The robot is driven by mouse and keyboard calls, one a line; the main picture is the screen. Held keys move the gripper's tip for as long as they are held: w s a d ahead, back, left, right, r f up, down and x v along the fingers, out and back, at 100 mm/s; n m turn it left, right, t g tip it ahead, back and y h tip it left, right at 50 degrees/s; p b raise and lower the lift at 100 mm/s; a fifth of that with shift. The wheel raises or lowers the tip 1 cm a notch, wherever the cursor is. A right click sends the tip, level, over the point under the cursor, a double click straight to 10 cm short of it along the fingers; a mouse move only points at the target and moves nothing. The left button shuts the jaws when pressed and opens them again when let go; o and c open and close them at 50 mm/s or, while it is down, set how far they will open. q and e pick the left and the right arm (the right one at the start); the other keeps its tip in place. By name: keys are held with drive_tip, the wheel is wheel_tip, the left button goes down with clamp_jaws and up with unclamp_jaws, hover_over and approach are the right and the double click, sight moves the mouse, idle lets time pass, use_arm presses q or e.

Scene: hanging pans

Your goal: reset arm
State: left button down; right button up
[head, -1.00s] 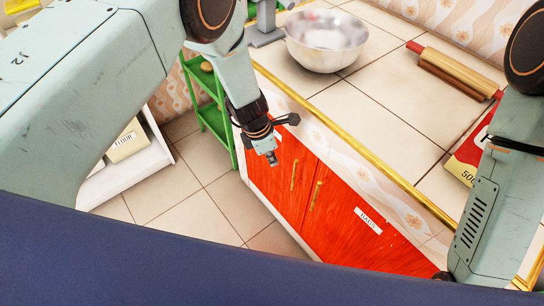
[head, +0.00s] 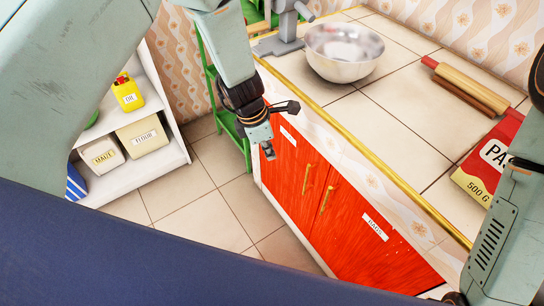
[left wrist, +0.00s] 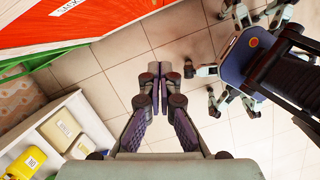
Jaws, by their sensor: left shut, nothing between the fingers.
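My left gripper (head: 268,150) hangs down in front of the red cabinet (head: 290,175) in the head view. It is empty, and its fingers are shut. In the left wrist view the closed fingers of the left gripper (left wrist: 160,98) point over the bare tiled floor, with nothing between them. My right arm comes in at the right edge of the head view, over the counter side. Its gripper does not show clearly enough to place.
The counter (head: 400,120) holds a metal bowl (head: 343,55), a rolling pin (head: 470,88) and a red package (head: 490,160). A white shelf (head: 140,185) with labelled containers stands at the left. A green rack (head: 228,115) is behind my left arm. The floor (head: 210,215) between is clear.

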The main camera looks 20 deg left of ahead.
use_arm(q)
drive_tip(key=shift+s+a+r, duration=0.15)
drive_tip(key=shift+a+r, duration=0.05)
drive_tip(key=shift+r, duration=0.15)
drive_tip(key=s+a+f+m+t+y+b, duration=0.1)
drive_tip(key=s+a+f+m+y, duration=0.5)
drive_tip(key=a+m, duration=0.55)
drive_tip(key=s+f+m+h+b, duration=0.1)
drive_tip(key=s+m, duration=0.3)
drive_tip(key=s, duration=0.4)
drive_tip(key=s+d+f+m+g+h+b, duration=0.1)
drive_tip(key=s+f+m, duration=0.2)
drive_tip(key=s, duration=0.6)
drive_tip(key=s+d+f+m+g+h+b, duration=0.1)
drive_tip(key=s+f+m+b, duration=0.1)
drive_tip(key=s, duration=0.6)
drive_tip(key=f+m, duration=0.1)
drive_tip(key=m, duration=0.1)
drive_tip(key=shift+s+d+m+h, duration=0.25)
drive_tip(key=shift+m+h, duration=0.05)
drive_tip(key=shift+m, duration=0.05)
